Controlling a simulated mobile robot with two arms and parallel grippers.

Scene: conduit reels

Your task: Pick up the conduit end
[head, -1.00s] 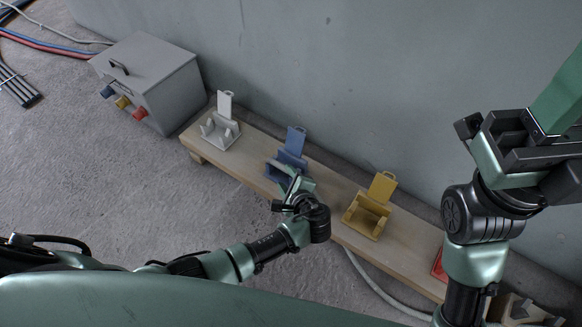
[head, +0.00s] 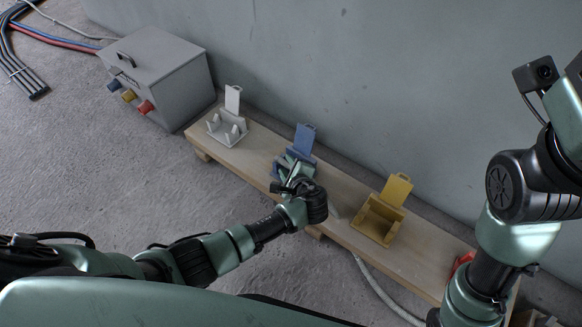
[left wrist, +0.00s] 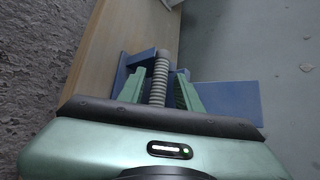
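A grey ribbed conduit end (left wrist: 160,78) stands between the two green fingers of my left gripper (left wrist: 161,90) in the left wrist view. The fingers are open, with a narrow gap on each side of the conduit. The conduit lies in the blue holder (left wrist: 228,100), which has an upright back plate. In the head view my left gripper (head: 290,175) is over the blue holder (head: 304,140) on the wooden bench and hides most of it. My right arm is raised at the right edge; its fingers are out of frame.
The bench (head: 340,190) also bears a white holder (head: 229,125), a yellow holder (head: 383,212) and a red thing (head: 461,263) partly behind my right arm. A wall stands behind. A grey box (head: 160,80) is at the left. A pale hose (head: 375,284) lies in front.

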